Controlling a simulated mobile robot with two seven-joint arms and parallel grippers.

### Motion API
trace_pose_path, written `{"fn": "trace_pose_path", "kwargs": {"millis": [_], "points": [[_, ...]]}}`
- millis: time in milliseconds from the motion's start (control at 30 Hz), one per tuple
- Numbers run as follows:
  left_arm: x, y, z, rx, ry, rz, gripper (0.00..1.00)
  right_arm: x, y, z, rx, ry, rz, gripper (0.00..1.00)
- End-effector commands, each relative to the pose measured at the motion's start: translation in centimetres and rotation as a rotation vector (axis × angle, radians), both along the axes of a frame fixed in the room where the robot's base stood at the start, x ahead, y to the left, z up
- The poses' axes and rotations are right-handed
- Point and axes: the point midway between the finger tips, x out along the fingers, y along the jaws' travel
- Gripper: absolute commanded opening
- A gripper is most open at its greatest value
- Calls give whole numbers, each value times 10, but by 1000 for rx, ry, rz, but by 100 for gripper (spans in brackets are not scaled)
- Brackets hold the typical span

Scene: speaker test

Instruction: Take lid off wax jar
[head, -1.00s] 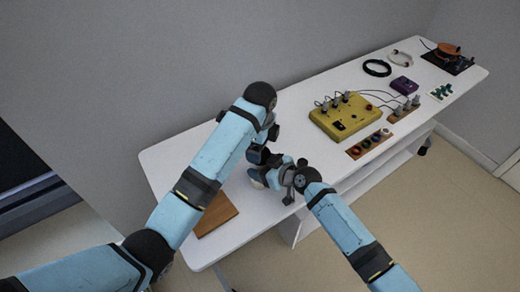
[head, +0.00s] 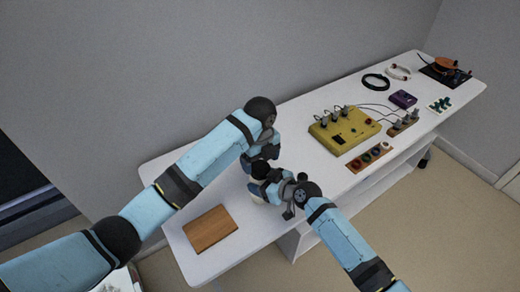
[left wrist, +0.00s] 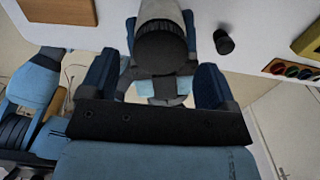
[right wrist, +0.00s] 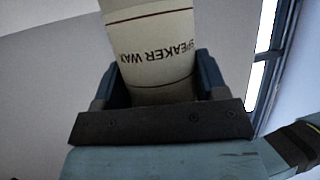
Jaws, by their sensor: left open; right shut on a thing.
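The wax jar (right wrist: 152,45) is a pale cylinder with dark lines and "SPEAKER WAX" upside down on its label. My right gripper (right wrist: 155,85) is shut on its body in the right wrist view. In the left wrist view the jar's pale side (left wrist: 160,11) shows at the top, with the black ribbed lid (left wrist: 161,46) on its near end. My left gripper (left wrist: 160,82) is open, its fingers apart on either side of the lid; contact cannot be seen. In the head view both grippers meet above the table's near-left part, and my arms mostly hide the jar.
A brown wooden board (head: 210,229) lies on the white table (head: 185,257) left of my grippers. A yellow box with knobs (head: 344,130) and a wooden strip of coloured rings (head: 370,158) lie to the right. A small black cylinder (left wrist: 223,41) stands near the lid in the left wrist view.

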Motion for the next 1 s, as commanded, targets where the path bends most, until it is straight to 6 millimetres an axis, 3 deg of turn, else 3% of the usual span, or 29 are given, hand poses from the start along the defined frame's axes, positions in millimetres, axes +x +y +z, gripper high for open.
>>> {"fn": "trace_pose_path", "kwargs": {"millis": [200, 533, 567, 767, 1000], "points": [[0, 0, -23, -1, -1, 0, 82, 0, 0, 0, 0, 0, 0, 0], [0, 0, -28, 0, -1, 1, 82, 0, 0, 0, 0, 0, 0, 0], [0, 0, -28, 0, -1, 1, 80, 0, 0, 0, 0, 0, 0, 0], [0, 0, -28, 0, -1, 1, 34, 0, 0, 0, 0, 0, 0, 0], [0, -1, -28, -1, -1, 41, 31, 0, 0, 0, 0, 0, 0, 0]]}}
